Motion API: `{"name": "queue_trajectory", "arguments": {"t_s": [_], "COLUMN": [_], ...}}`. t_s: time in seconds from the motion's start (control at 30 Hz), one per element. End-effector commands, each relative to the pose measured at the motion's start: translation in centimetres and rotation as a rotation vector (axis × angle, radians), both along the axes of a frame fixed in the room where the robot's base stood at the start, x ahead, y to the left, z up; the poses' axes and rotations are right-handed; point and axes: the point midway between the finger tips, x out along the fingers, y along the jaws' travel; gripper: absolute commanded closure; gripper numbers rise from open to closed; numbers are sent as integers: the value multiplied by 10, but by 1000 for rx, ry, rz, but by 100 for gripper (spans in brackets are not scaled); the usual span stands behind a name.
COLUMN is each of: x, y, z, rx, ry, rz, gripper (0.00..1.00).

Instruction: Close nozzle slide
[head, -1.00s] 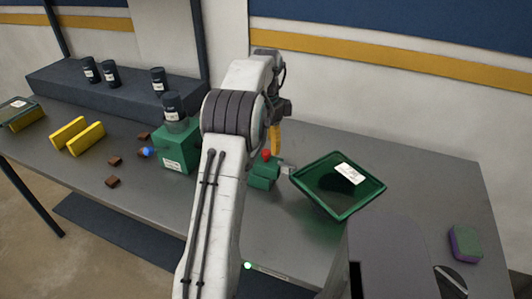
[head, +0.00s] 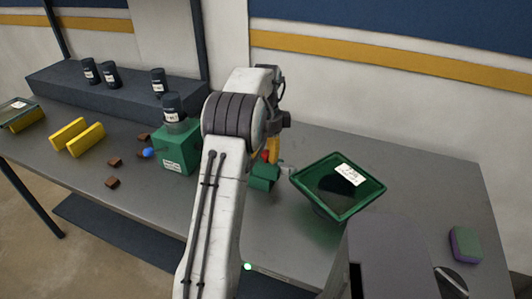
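A small green block-shaped fixture (head: 264,178) stands on the table just right of my arm. A red knob (head: 265,156) shows above it, partly hidden. I cannot tell for sure which part is the nozzle slide. My gripper (head: 274,152) is mostly hidden behind my arm. A yellow finger points down right at the red knob. I cannot tell whether it touches the knob, or whether the fingers are open or shut.
A green tray (head: 325,206) with a white label is right of the fixture. A green box (head: 178,150) with a dark-capped bottle (head: 172,107) is left of my arm. Yellow blocks (head: 86,139), small brown pieces (head: 112,183) and a blue ball (head: 149,152) lie further left. A sponge (head: 466,243) lies far right.

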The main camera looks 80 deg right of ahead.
Motion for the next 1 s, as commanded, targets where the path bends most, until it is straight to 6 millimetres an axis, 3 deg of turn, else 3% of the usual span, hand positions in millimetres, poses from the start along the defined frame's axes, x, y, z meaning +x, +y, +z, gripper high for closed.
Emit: {"name": "queue_trajectory", "arguments": {"t_s": [0.37, 0.67, 1.0], "x": [0, 2, 54], "y": [0, 0, -13], "z": [0, 0, 1], "rx": [0, 3, 5], "ry": [0, 0, 1], "rz": [0, 1, 3], "gripper": [100, 100, 100]}}
